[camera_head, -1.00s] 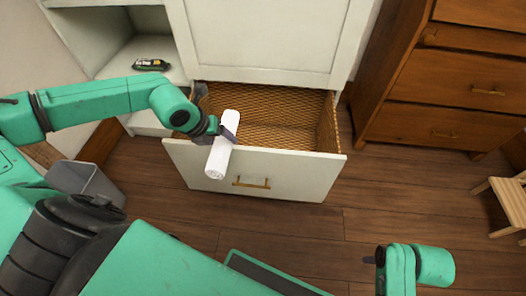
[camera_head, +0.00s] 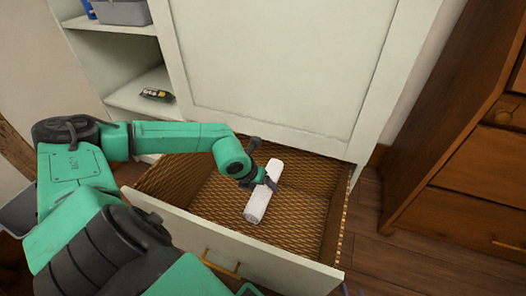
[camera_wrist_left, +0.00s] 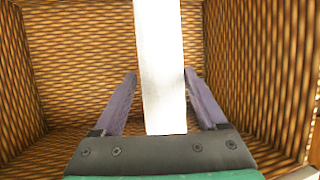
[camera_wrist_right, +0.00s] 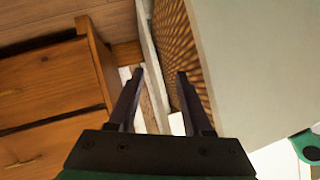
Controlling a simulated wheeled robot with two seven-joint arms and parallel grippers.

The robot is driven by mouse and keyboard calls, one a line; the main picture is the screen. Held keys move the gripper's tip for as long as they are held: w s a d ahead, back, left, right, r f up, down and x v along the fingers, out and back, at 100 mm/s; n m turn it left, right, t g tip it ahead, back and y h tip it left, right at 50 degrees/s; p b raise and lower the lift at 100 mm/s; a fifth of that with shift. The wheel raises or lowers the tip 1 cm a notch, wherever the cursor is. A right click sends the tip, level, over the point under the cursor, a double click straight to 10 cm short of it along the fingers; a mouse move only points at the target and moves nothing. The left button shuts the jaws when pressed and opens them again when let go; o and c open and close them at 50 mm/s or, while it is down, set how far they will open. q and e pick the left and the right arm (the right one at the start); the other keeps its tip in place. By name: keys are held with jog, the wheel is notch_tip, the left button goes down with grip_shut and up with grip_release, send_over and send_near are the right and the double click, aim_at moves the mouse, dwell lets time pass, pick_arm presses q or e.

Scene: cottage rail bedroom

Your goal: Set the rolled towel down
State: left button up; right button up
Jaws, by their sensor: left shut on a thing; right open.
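The white rolled towel (camera_head: 260,200) is in the head view, within the outline of the open drawer (camera_head: 222,252), tilted. My left gripper (camera_head: 269,181) is shut on it near its upper end. In the left wrist view the towel (camera_wrist_left: 160,75) stands between the two fingers of my left gripper (camera_wrist_left: 160,90), with woven drawer walls around. I cannot tell whether the towel touches the drawer floor. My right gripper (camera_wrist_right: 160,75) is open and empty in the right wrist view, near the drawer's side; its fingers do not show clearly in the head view.
The drawer's woven floor (camera_head: 205,205) is bare. The white cabinet (camera_head: 275,65) rises behind it. Shelves at left hold a dark bottle-like item (camera_head: 156,95) and a grey bin (camera_head: 122,12). A brown wooden chest (camera_head: 455,150) stands at right, with floor between.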

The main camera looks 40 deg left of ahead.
notch_tip(320, 180, down, 6)
jog(key=f+t+b, duration=0.1)
jog(key=t+b, duration=0.1)
jog(key=b, duration=0.4)
pick_arm(q)
notch_tip(320, 180, down, 20)
jog(key=b, duration=0.2)
pick_arm(e)
jog(key=w+r+t, duration=0.5)
jog(key=w+r, duration=0.5)
jog(key=r, duration=0.5)
jog(key=shift+w+d+t+y, duration=0.3)
jog(key=shift+w+y, duration=0.05)
jog(key=shift+y, duration=0.05)
pick_arm(q)
jog(key=shift+f, duration=0.15)
pick_arm(e)
jog(key=shift+r, duration=0.2)
jog(key=shift+w+r, duration=0.1)
jog(key=shift+r, duration=0.1)
pick_arm(q)
jog(key=shift+f, duration=0.1)
pick_arm(e)
jog(key=shift+r, duration=0.2)
